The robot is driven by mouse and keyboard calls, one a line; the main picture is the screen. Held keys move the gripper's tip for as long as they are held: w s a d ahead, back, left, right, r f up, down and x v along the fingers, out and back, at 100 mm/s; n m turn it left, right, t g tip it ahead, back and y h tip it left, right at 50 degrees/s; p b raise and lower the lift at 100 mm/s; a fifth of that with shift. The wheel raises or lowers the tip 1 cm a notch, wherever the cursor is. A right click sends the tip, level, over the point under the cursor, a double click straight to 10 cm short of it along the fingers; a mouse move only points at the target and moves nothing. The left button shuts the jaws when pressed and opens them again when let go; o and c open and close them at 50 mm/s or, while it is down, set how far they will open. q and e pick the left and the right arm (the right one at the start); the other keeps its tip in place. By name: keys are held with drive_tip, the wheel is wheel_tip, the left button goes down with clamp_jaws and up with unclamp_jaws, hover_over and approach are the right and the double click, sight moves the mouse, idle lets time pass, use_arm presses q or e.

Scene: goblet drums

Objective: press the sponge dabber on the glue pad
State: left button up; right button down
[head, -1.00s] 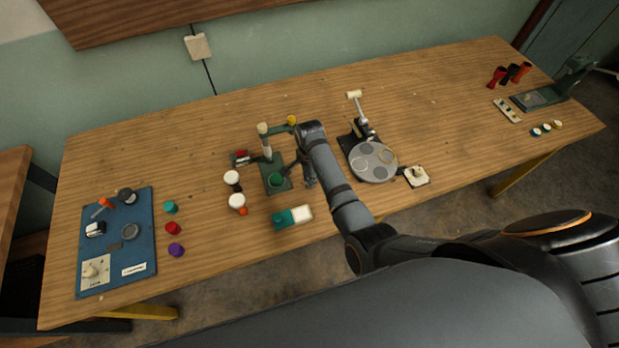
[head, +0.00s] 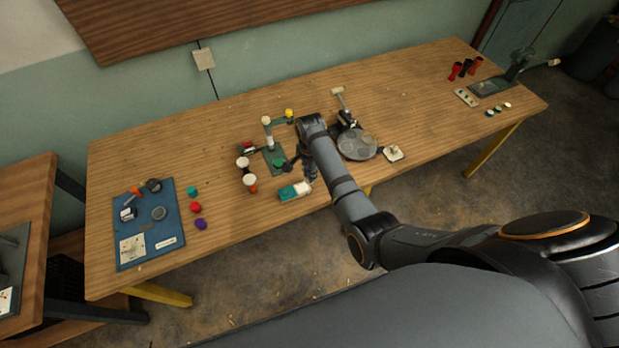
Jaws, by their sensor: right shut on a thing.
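My right gripper (head: 309,174) reaches in over the front middle of the table, fingers pointing down and partly behind its own arm. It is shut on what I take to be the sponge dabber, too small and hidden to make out. Just below the fingertips is a teal and white block (head: 289,194), which looks like the glue pad. The gripper is over its white right end; I cannot tell whether the dabber touches it. My left gripper is not in view.
A green stand (head: 273,157) is left of the gripper, with white-topped drums (head: 249,180) beside it. A grey round plate (head: 356,145) and a white square with a knob (head: 393,153) are right. A blue board (head: 147,222) is far left. The front right table is clear.

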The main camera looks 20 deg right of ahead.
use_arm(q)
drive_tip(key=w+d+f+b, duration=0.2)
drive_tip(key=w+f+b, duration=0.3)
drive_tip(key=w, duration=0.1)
use_arm(e)
drive_tip(key=w+f+t+y+b, duration=0.1)
drive_tip(key=f+b, duration=0.1)
drive_tip(key=f, duration=0.1)
drive_tip(key=f+t+y+b, duration=0.1)
drive_tip(key=f+t+b, duration=0.1)
drive_tip(key=f, duration=0.1)
drive_tip(key=w+f+t+y+b, duration=0.1)
drive_tip(key=f+t+y+b, duration=0.1)
drive_tip(key=f+b, duration=0.1)
drive_tip(key=shift+w+d+f, duration=0.1)
drive_tip(key=shift+w+f, duration=0.25)
drive_tip(key=shift+f, duration=0.05)
drive_tip(key=shift+f+b, duration=0.2)
drive_tip(key=shift+b, duration=0.15)
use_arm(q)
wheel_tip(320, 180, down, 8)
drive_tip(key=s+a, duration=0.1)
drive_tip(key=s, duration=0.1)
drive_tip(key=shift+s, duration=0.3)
use_arm(e)
drive_tip(key=shift+r, duration=0.1)
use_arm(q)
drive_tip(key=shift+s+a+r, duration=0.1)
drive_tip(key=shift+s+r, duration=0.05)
